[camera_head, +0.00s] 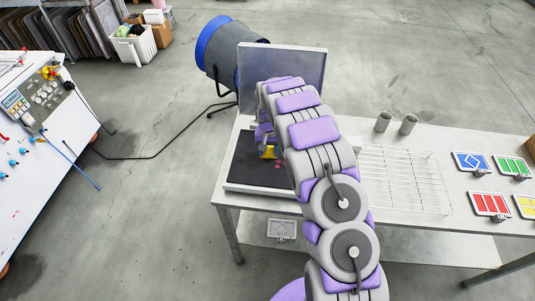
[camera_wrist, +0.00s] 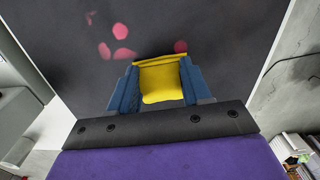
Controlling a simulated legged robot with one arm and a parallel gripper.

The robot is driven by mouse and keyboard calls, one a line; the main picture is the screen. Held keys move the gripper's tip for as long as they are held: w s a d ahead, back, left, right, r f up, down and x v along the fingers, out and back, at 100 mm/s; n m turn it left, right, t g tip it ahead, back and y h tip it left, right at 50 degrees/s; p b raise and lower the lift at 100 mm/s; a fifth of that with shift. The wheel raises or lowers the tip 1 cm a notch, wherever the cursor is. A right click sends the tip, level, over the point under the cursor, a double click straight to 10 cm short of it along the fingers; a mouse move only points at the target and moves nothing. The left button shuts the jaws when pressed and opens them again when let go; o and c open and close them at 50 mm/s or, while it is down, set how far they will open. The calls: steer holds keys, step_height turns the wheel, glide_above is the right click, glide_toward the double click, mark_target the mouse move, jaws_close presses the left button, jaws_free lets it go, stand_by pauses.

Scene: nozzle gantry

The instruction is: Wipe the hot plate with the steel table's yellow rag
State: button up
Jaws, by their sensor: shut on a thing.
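The hot plate (camera_head: 243,170) is a dark flat plate with a pale frame and an upright grey panel (camera_head: 300,67) behind it, on the left end of the steel table. My gripper (camera_wrist: 161,84) is shut on the yellow rag (camera_wrist: 160,78), which is pinched between its blue fingers. The rag (camera_head: 268,152) also shows low over the plate in the head view; I cannot tell whether it touches. In the wrist view the dark plate surface (camera_wrist: 210,35) bears several red-pink spots (camera_wrist: 120,31) near the rag. My arm hides the plate's right part.
The steel table (camera_head: 404,222) also holds a wire rack (camera_head: 405,178), two grey cups (camera_head: 383,122) and several cards with coloured patterns (camera_head: 473,162) at right. A blue-and-grey drum (camera_head: 222,50) stands behind the plate. A control panel (camera_head: 38,95) is at far left.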

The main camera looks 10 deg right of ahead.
steer(key=shift+w+d+f, duration=0.1)
steer(key=shift+w+d, duration=0.15)
steer(key=shift+w, duration=0.4)
steer(key=shift+w+d, duration=0.2)
steer(key=shift+w, duration=0.45)
steer(key=shift+w+d+f, duration=0.1)
steer(key=shift+w+d, duration=0.15)
steer(key=shift+w, duration=0.4)
steer(key=shift+r, duration=0.1)
steer(key=shift+w+r, duration=0.15)
steer(key=shift+r, duration=0.3)
steer(key=shift+r+p, duration=0.6)
steer(key=shift+r, duration=1.9)
step_height(320, 180, up, 3)
steer(key=shift+f+p, duration=0.1)
steer(key=shift+p, duration=0.3)
steer(key=shift+s, duration=0.2)
